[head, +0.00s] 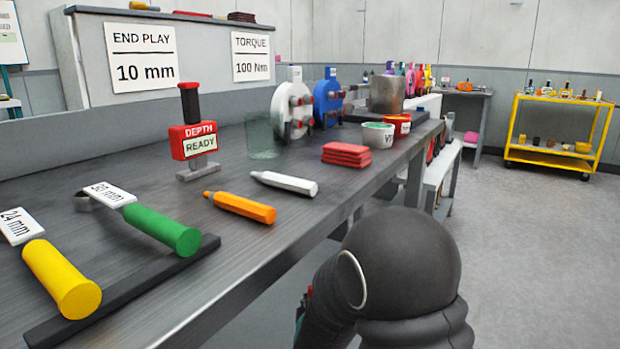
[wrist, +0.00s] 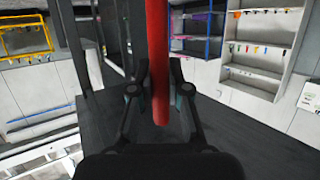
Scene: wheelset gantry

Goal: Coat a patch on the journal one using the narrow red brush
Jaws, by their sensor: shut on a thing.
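In the wrist view, my gripper (wrist: 160,88) is shut on a long red handle (wrist: 158,40), which looks like the red brush. The handle runs from the top edge down between the two fingers, and its rounded lower end (wrist: 160,117) shows below them. The bristle end is not in view. I cannot make out journal one in either view.
A grey workbench (head: 130,290) on the left bears yellow and green handled tools, orange and white markers, a red depth gauge (head: 190,140), red cloths (head: 346,154) and cups. A yellow cart (head: 545,158) stands at the back right. The floor (head: 540,260) at right is clear.

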